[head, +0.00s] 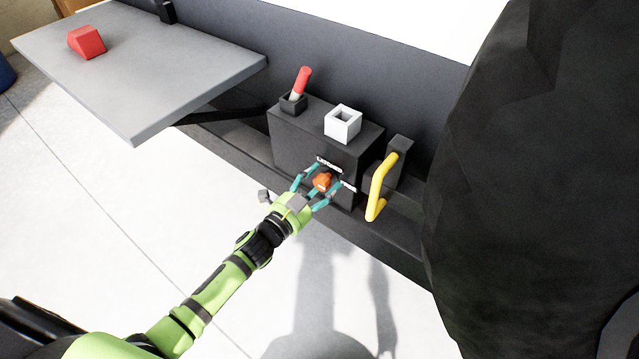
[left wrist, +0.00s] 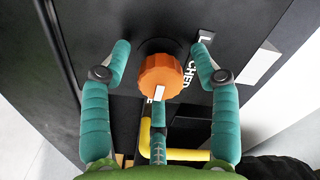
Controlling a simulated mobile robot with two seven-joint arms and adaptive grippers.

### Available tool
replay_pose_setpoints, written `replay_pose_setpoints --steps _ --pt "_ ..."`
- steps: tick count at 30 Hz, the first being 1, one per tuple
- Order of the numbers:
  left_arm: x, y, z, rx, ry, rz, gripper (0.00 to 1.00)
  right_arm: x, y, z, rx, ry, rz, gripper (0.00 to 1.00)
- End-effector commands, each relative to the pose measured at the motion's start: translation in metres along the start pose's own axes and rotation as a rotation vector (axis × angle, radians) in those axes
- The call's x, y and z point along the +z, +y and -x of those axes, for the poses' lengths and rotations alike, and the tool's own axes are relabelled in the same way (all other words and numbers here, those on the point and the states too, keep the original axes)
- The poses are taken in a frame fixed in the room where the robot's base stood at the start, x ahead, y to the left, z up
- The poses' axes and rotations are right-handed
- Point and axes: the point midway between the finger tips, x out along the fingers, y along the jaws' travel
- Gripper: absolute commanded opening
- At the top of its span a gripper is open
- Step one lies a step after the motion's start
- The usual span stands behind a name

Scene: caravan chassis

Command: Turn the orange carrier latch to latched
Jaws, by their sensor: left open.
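The orange carrier latch (head: 321,181) is a ribbed knob on the front face of a dark box (head: 290,148). In the left wrist view the knob (left wrist: 161,77) carries a white pointer mark on its lower edge. White lettering (left wrist: 195,75), partly hidden, is printed on the panel beside it. My left gripper (head: 318,187) is open, with its teal fingers on either side of the knob. In the left wrist view the left gripper (left wrist: 161,60) shows gaps between its outer fingers and the knob. My right gripper is not in view.
A yellow handle (head: 380,188) stands just right of the box. A white square socket (head: 342,124) and a red-handled lever (head: 301,82) are on top of the box. A grey shelf (head: 150,80) holding a red block (head: 86,42) juts out at the left. A large black tyre-like shape (head: 530,180) fills the right.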

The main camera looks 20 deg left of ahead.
Motion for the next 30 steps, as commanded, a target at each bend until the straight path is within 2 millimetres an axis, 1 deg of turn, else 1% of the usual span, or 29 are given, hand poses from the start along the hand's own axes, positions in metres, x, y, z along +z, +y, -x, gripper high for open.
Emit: replay_pose_setpoints --steps 5,6,8,9,10,22,26,30 --pt "0.0002 0.0005 -0.0001 0.001 -0.001 0.001 0.62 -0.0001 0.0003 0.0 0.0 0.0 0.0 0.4" --pt "0.0002 0.0005 0.0 0.001 -0.001 0.001 0.58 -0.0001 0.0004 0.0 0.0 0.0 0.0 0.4" --pt "0.0002 0.0005 0.0 0.001 -0.001 0.001 0.34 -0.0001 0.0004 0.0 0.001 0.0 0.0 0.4" --pt "0.0002 0.0005 0.0001 0.001 -0.001 0.001 0.18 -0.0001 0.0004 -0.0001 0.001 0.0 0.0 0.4" --pt "0.0003 0.0004 0.0001 0.001 -0.001 0.001 0.06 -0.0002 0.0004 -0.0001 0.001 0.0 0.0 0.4" --pt "0.0014 -0.0002 0.0003 0.001 -0.004 0.018 0.05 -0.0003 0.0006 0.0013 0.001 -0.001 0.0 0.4" --pt "0.0013 -0.0008 0.0003 0.001 -0.005 0.061 0.05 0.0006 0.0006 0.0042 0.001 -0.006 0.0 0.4" --pt "0.0013 -0.0011 0.0003 0.001 -0.006 0.141 0.05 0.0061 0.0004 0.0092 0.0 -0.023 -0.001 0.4"
